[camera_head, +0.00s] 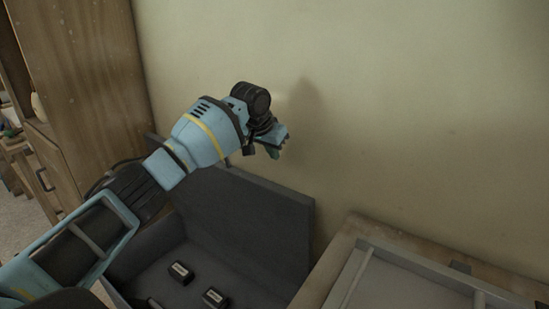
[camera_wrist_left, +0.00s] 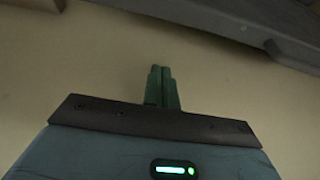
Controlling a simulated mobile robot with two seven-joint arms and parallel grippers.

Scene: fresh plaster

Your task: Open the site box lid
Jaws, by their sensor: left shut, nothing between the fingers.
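The dark grey site box stands low against the wall, and its inside floor (camera_head: 165,270) shows in the head view. Its lid (camera_head: 250,225) is raised and stands steeply up along the wall side, so the box is open. My left gripper (camera_head: 279,144) is above the lid, close to the wall, shut and empty; it looks apart from the lid. Its closed fingers also show in the left wrist view (camera_wrist_left: 162,88) against the plain wall. My left arm hides the left part of the box. My right gripper is not in view.
Several small black labelled blocks (camera_head: 180,272) lie in the box. A wooden cabinet (camera_head: 85,80) stands at the left. A wooden surface with a grey tray-like frame (camera_head: 405,280) is at the lower right. A grey edge (camera_wrist_left: 250,25) crosses the left wrist view's upper right.

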